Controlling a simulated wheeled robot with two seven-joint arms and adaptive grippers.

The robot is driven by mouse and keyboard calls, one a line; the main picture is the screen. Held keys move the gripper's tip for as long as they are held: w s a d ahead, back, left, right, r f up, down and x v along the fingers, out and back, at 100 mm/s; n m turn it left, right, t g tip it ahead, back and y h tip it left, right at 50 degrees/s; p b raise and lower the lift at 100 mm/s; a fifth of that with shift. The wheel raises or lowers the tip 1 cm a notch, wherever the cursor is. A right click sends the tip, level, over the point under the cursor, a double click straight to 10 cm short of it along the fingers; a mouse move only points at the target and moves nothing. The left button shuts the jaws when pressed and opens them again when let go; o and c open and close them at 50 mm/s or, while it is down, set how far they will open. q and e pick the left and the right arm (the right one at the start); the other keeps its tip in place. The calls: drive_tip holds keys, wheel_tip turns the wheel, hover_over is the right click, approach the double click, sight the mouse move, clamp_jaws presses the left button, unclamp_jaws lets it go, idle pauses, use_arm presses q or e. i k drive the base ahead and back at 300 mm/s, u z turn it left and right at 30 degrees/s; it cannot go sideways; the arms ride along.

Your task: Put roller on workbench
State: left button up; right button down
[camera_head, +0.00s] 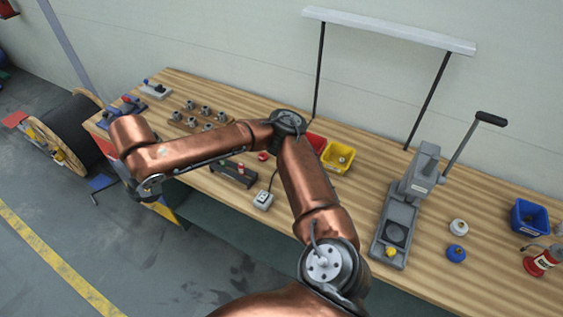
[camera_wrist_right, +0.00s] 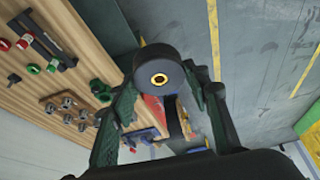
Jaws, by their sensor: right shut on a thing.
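In the right wrist view, my right gripper (camera_wrist_right: 162,80) is shut on a black roller (camera_wrist_right: 158,65) with a brass-coloured centre, held between its fingertips. The wooden workbench (camera_head: 355,195) runs along the wall in the head view. It also shows on the left of the wrist view (camera_wrist_right: 28,98), apart from the roller. In the head view my copper right arm reaches across the bench to its left front edge. The roller cannot be made out there. My left gripper is in neither view.
A grey lever press (camera_head: 408,205), a yellow bin (camera_head: 338,157) and a blue bin (camera_head: 528,216) stand on the bench. Several small metal parts (camera_head: 205,112) sit at its left. A large cable reel (camera_head: 68,132) stands on the floor beyond the left end. Bare wood shows beside the press.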

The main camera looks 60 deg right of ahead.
sight(483, 291)
drive_tip(key=u, duration=0.1)
drive_tip(key=k, duration=1.6)
drive_tip(key=z, duration=1.9)
